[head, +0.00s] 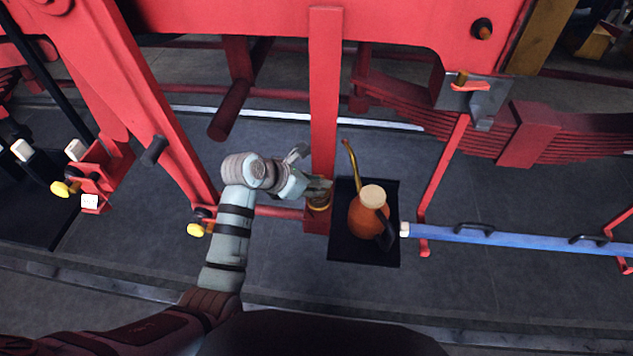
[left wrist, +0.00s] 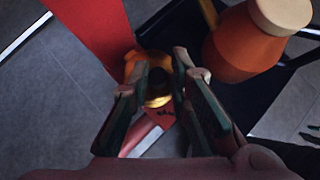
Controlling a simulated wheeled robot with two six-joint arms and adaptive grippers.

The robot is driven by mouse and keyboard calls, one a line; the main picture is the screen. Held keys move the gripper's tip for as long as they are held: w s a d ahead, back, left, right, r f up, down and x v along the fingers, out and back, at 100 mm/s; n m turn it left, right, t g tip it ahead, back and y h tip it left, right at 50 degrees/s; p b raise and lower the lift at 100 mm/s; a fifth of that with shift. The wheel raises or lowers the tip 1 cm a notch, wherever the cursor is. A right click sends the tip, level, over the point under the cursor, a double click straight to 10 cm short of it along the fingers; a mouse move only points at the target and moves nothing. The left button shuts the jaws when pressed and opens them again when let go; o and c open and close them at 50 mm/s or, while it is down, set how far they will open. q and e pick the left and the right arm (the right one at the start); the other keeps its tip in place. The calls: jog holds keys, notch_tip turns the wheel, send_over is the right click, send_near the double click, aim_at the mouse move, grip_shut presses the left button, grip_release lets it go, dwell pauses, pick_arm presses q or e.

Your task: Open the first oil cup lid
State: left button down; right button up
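A brass-coloured oil cup (head: 319,205) sits on a red bracket at the foot of a vertical red bar in the head view. In the left wrist view the cup (left wrist: 150,98) shows as a gold ring with a dark round middle; I cannot tell whether that is a knob or an opening. My left gripper (head: 320,187) is right at the cup's top. Its two fingers (left wrist: 160,78) stand apart, one on each side of the dark middle, with a gap between them. Contact is not clear. My right gripper is not in view.
An orange oil can (head: 365,217) with a pale cap and brass spout stands on a black tray (head: 352,254) just right of the cup. A blue bar (head: 520,238) with dark handles extends right. Red frame beams (head: 130,95) rise at left. Grey floor is clear below.

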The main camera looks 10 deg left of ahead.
pick_arm(q)
jog(key=shift+a+f, duration=0.1)
jog(key=shift+w+r+g+p, duration=0.15)
jog(key=shift+r+g+p, duration=0.2)
jog(key=shift+p, duration=0.3)
jog(key=shift+w+r+g+p, duration=0.1)
jog(key=shift+r+g+p, duration=0.05)
jog(key=shift+g+p, duration=0.15)
jog(key=shift+w, duration=0.15)
jog(key=shift+w+r+n+g, duration=0.1)
jog(key=shift+w+n+g, duration=0.1)
jog(key=shift+n+g, duration=0.15)
jog(key=shift+w+r+n+g, duration=0.25)
jog(key=shift+w+g, duration=0.15)
jog(key=shift+g, duration=0.4)
